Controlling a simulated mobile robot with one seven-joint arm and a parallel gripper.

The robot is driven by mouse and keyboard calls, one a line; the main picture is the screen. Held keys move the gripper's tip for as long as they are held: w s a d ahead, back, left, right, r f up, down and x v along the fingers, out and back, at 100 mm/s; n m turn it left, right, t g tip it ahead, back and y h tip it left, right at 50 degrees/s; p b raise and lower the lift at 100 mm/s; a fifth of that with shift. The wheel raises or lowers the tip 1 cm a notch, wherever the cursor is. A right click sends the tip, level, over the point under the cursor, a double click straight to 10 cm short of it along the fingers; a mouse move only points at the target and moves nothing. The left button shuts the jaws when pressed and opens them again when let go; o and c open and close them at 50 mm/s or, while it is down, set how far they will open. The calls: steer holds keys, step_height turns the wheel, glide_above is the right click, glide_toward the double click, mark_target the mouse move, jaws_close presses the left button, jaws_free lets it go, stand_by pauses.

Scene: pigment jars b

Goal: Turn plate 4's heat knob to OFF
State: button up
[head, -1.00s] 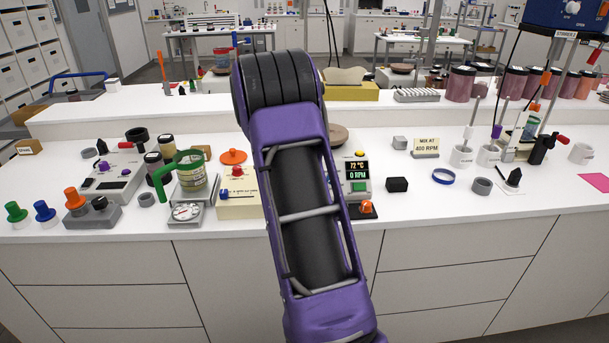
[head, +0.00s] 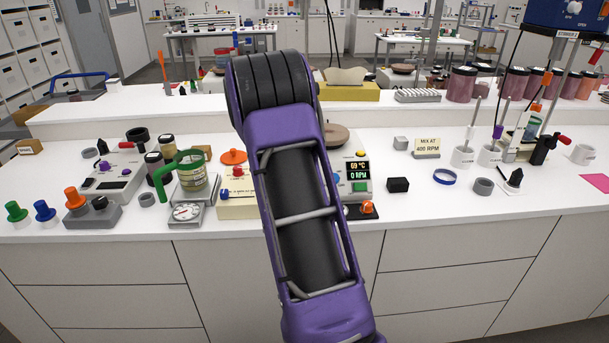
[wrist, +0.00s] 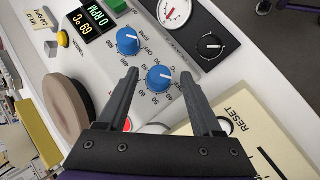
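A hot-plate unit (head: 357,180) stands on the bench behind my arm in the head view; its display (head: 358,170) reads 69 °C and 0 RPM. In the wrist view its panel carries two blue knobs. The lower knob (wrist: 160,78), ringed by numbers, sits between my fingertips. The other blue knob (wrist: 128,41) is beyond the left finger, near RPM lettering. I cannot read a plate number or the pointers' exact settings. My gripper (wrist: 160,74) is open, its fingers on both sides of the lower knob with visible gaps. The head view hides the gripper behind my arm.
A cream box marked RESET (wrist: 255,135) lies close to the right finger. A dark dial (wrist: 210,46) and a gauge (wrist: 175,12) are nearby. The plate's round brown top (wrist: 68,105) is at left. In the head view, a black block (head: 398,185) stands right of the unit.

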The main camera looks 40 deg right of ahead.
steer(key=p+v, duration=0.1)
steer(key=v, duration=1.6)
steer(key=shift+r, duration=0.15)
steer(key=shift+w+a, duration=0.1)
